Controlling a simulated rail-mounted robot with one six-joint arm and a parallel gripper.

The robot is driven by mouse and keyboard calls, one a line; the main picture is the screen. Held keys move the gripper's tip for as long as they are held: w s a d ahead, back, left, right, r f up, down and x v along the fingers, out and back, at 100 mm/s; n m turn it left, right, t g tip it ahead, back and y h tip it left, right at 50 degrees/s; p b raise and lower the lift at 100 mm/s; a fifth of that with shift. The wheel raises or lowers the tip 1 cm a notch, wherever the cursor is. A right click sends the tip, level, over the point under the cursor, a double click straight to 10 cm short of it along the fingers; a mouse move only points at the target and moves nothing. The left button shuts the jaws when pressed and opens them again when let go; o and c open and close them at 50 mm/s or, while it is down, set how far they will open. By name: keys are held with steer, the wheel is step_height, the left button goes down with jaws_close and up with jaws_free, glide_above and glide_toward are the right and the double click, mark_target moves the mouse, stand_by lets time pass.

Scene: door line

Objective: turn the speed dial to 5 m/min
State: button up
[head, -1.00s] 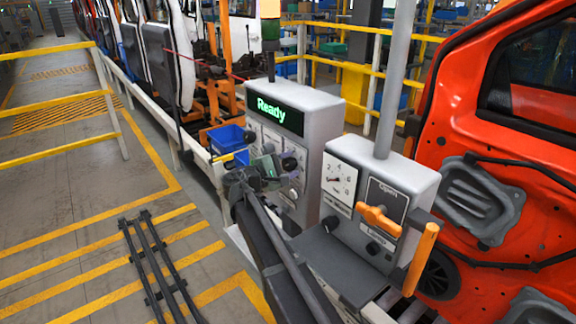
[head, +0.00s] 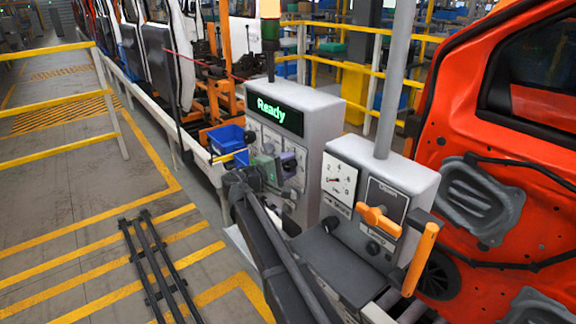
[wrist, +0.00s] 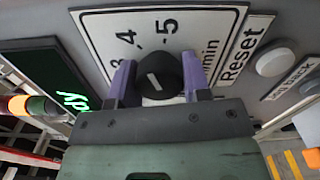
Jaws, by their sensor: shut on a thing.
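The speed dial is a round black knob (wrist: 160,76) with a white pointer line, on a white scale plate (wrist: 210,20) marked 3, 4, 5 and m/min. In the wrist view its pointer leans up and left, roughly toward the 4 and away from the 5. The two purple fingers of my gripper (wrist: 158,82) are shut on the knob, one on each side. In the head view my gripper (head: 280,166) is against the grey control box (head: 318,132) and hides the dial.
A green "Ready" display (head: 276,113) tops the box face. A Reset button (wrist: 275,61) is close beside the dial plate. A second grey box (head: 395,165) with a gauge and orange handle (head: 379,219) stands to the right, before an orange car door (head: 480,130).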

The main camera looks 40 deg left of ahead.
steer(key=m, duration=0.5)
steer(key=shift+m, duration=0.3)
stand_by(0.4)
steer(key=o, duration=0.9)
steer(key=v, duration=1.1)
